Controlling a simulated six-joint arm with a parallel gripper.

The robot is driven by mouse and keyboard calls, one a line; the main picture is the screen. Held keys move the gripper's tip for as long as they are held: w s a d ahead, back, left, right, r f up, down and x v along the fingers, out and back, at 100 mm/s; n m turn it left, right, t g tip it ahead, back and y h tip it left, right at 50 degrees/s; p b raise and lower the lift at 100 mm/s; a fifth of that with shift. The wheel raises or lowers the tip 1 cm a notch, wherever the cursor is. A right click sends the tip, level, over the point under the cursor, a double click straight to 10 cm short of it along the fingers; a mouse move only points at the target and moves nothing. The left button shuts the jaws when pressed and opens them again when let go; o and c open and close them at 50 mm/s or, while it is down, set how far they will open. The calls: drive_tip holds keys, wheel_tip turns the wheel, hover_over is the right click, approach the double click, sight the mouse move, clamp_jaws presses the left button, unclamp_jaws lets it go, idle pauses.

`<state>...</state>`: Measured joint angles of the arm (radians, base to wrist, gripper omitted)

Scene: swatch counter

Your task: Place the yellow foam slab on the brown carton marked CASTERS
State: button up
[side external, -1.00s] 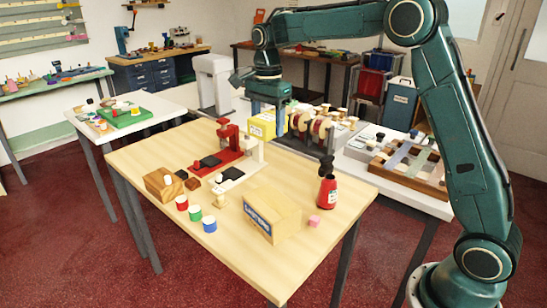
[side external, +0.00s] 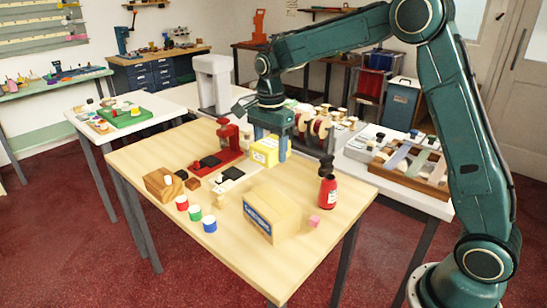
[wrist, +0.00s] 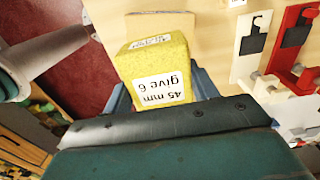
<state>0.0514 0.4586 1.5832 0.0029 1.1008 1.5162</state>
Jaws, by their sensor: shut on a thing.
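The yellow foam slab (side external: 262,153) is between the blue fingers of my gripper (side external: 270,156), behind the carton in the side view. In the wrist view the slab (wrist: 157,75) carries labels reading "45 mm" and "give 6", and my gripper (wrist: 160,92) is shut on its sides. The brown carton marked CASTERS (side external: 262,214) stands on the table's near part, its top bare. The slab is apart from the carton. Its exact height over the table is hard to tell.
A red bottle with a black top (side external: 327,190) and a pink block (side external: 314,221) stand right of the carton. Red, green and blue pots (side external: 195,213) and a wooden block (side external: 160,187) are to its left. Red (side external: 228,137) and white stands are behind on the left.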

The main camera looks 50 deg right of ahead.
hover_over(271, 201)
wheel_tip(271, 201, down, 10)
drive_tip(key=shift+a+r, duration=0.1)
drive_tip(key=shift+r, duration=0.15)
drive_tip(key=shift+f, duration=2.15)
drive_tip(key=shift+f, duration=0.15)
drive_tip(key=o, duration=0.9)
drive_tip(key=shift+o, duration=0.2)
